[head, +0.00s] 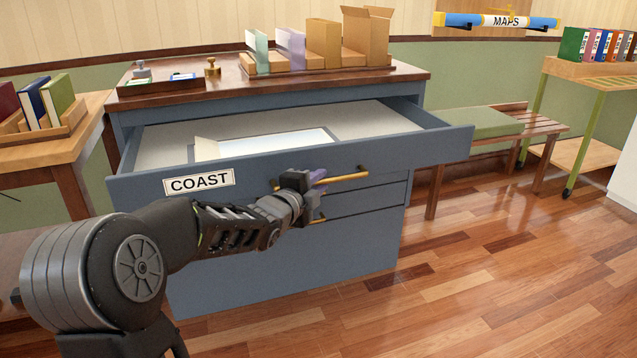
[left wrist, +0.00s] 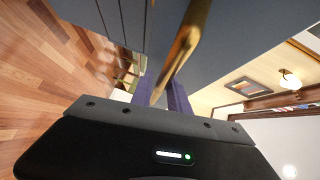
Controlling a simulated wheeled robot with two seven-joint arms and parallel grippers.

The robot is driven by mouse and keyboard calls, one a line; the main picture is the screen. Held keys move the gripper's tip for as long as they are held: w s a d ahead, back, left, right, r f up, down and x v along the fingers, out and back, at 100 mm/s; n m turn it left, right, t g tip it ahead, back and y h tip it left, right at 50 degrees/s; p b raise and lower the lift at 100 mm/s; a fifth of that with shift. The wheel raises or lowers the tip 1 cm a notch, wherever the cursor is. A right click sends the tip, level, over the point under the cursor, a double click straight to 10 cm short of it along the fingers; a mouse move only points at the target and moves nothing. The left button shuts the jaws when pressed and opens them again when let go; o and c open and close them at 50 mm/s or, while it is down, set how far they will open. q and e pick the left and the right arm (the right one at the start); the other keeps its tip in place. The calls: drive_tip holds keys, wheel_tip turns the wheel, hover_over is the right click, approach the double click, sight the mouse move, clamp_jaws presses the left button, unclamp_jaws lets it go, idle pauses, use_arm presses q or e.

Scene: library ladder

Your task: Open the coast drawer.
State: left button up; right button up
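The coast drawer (head: 290,176) is the wide top drawer of a blue cabinet, labelled COAST (head: 199,183). It is pulled well out, and its inside shows pale sheets (head: 265,143). Its brass bar handle (head: 345,178) is on the drawer front. My left gripper (head: 316,186) is at the handle's left part, its purple fingers around the bar. In the left wrist view the brass handle (left wrist: 188,40) runs down between the two fingers (left wrist: 160,92), which look closed on it; the exact contact is partly hidden. My right gripper is not in view.
Lower drawers (head: 365,200) are below the coast drawer. The cabinet top (head: 225,84) holds stamps and a rack of folders and boxes. A book table (head: 75,152) stands left, a bench (head: 520,120) right. The wooden floor (head: 470,270) at right is clear.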

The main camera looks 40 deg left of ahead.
use_arm(q)
drive_tip(key=p+v, duration=0.1)
drive_tip(key=v, duration=0.6)
drive_tip(key=shift+s+p, duration=0.35)
drive_tip(key=shift+s, duration=0.05)
drive_tip(key=shift+r, duration=0.1)
